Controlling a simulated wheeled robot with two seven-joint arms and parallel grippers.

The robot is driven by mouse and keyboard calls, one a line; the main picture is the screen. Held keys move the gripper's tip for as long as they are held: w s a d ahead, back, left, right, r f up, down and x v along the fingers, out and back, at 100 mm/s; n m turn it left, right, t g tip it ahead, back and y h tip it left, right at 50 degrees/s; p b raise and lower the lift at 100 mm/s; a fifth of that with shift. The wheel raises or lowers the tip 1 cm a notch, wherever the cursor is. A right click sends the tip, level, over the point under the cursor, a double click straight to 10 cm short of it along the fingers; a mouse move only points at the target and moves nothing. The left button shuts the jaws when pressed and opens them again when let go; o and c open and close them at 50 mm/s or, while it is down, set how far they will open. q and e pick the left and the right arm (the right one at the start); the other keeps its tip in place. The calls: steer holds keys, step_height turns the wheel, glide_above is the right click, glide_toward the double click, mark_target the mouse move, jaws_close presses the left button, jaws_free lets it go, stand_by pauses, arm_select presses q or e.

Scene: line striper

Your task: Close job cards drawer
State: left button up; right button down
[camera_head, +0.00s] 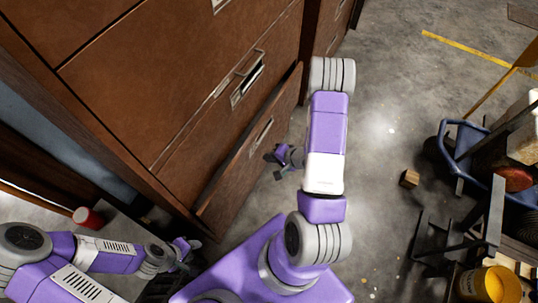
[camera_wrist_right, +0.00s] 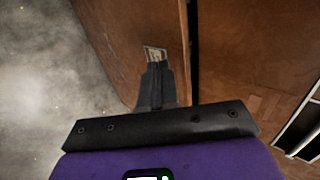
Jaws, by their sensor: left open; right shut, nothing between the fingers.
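The drawer that stands out, low on the brown cabinet, has its front (camera_head: 240,165) jutting a little from the cabinet face, with a handle and label holder (camera_head: 262,132). In the right wrist view the drawer front (camera_wrist_right: 120,35) shows with a dark gap between it and the cabinet. My right gripper (camera_head: 274,166) is shut and empty close to the drawer front. In the wrist view its fingers (camera_wrist_right: 157,85) point at the label holder (camera_wrist_right: 155,53); I cannot tell whether they touch. My left gripper (camera_head: 188,256) is open near the cabinet's lower corner, partly unclear. The label text is unreadable.
A closed drawer with a handle (camera_head: 247,78) is above. A red can (camera_head: 88,217) is at left. A small wooden block (camera_head: 409,178) lies on the floor. A blue-framed cart (camera_head: 460,140) and a yellow bucket (camera_head: 490,284) stand at right. Grey floor between is mostly clear.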

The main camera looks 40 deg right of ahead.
mark_target(242, 150)
steer(key=x, duration=0.3)
steer(key=r+b+x, duration=0.1)
steer(key=x, duration=0.2)
steer(key=w+b+x, duration=0.1)
steer(key=x, duration=0.2)
steer(key=shift+w+a+r, duration=0.1)
steer(key=shift+a+r, duration=0.2)
steer(key=shift+w+a, duration=0.15)
steer(key=shift+w, duration=0.3)
steer(key=shift+w+a+r, duration=0.1)
steer(key=shift+w+a, duration=0.05)
steer(key=shift+w, duration=0.3)
steer(key=shift+w+a, duration=0.2)
steer(key=shift+w, duration=0.25)
steer(key=shift+w+a, duration=0.15)
steer(key=shift+w, duration=0.2)
steer(key=shift+s, duration=0.15)
